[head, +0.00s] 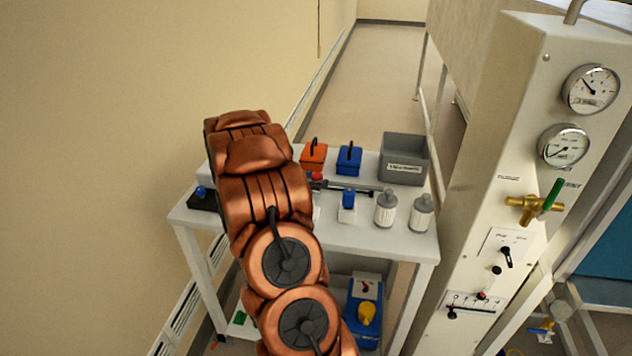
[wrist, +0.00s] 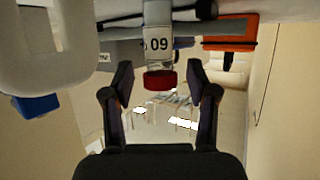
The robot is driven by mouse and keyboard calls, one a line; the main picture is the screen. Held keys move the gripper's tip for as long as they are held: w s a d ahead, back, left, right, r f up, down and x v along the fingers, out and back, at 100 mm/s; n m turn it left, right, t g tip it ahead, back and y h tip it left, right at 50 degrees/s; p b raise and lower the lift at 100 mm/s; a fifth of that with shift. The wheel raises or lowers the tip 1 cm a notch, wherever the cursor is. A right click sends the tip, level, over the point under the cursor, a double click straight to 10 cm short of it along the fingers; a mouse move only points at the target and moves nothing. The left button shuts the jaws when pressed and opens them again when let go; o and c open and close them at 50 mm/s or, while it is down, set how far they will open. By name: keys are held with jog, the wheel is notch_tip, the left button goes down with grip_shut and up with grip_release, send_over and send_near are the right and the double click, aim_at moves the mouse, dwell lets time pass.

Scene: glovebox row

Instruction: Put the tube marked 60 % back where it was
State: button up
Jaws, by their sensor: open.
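The tube marked 60 (wrist: 158,42) shows in the wrist view, where its label appears upside down. Its red cap (wrist: 160,80) points toward my gripper. My gripper (wrist: 160,72) is open, with one dark finger on each side of the cap and a visible gap on both sides. In the head view my copper-coloured arm hides most of my gripper. A small red spot (head: 316,176) shows just right of the arm over the table; I cannot tell if it is the same cap. What holds the tube is unclear.
On the white table (head: 375,240) stand an orange box (head: 313,158), a blue box (head: 348,161), a grey bin (head: 403,170), two grey-white bottles (head: 385,210) and a small blue-topped item (head: 348,200). A gauge panel (head: 500,170) rises at right; a wall is at left.

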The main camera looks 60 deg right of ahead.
jog(key=b+v, duration=0.2)
jog(key=v, duration=0.8)
jog(key=shift+a, duration=0.4)
